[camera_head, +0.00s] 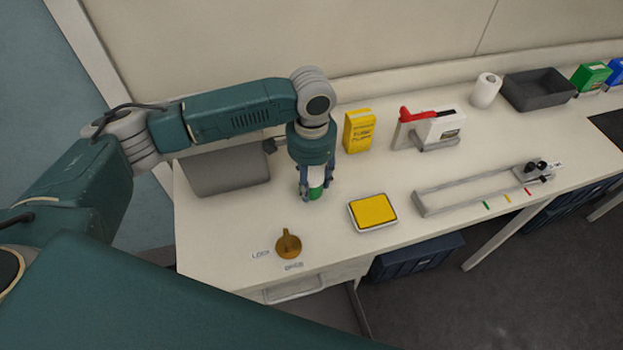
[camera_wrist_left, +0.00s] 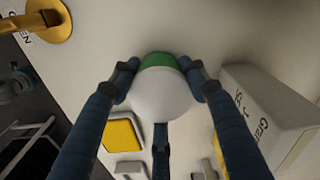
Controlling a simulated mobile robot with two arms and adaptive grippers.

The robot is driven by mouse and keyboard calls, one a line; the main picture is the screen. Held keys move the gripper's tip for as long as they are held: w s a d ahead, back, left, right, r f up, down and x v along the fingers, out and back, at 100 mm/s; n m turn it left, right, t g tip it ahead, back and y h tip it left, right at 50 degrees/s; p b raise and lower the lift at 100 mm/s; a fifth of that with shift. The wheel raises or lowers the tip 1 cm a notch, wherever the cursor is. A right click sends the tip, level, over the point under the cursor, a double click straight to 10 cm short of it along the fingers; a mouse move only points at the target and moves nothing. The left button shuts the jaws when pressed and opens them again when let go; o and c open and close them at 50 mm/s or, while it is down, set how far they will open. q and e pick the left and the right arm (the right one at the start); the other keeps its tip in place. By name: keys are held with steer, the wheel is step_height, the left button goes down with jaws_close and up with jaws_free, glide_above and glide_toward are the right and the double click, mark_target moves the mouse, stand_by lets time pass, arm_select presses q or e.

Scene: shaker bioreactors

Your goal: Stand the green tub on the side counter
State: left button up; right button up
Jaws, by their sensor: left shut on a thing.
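The green tub (camera_head: 316,193) is at the left part of the counter (camera_head: 235,225), between the fingers of my left gripper (camera_head: 317,188). In the left wrist view the tub shows a rounded white part (camera_wrist_left: 160,97) towards the camera and a green part (camera_wrist_left: 158,60) beyond it. The fingers of my left gripper (camera_wrist_left: 160,75) are shut on its sides. The gripper points down and hides much of the tub in the head view. I cannot tell whether the tub's base touches the counter. My right gripper is not in view.
A yellow-topped pad (camera_head: 373,211) lies right of the tub, and a brass knob (camera_head: 288,245) is in front. Behind stand a yellow box (camera_head: 359,131) and a grey bin (camera_head: 228,170). A long metal rail (camera_head: 465,193) lies further right. Bare counter surrounds the tub.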

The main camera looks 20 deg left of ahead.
mark_target(312, 175)
arm_select(q)
steer(key=shift+s, duration=0.1)
steer(key=o, duration=1.2)
steer(key=shift+f, duration=0.15)
steer(key=shift+o, duration=0.2)
step_height(312, 175, up, 12)
steer(key=b, duration=0.2)
steer(key=shift+r+b, duration=0.2)
steer(key=shift+b, duration=0.2)
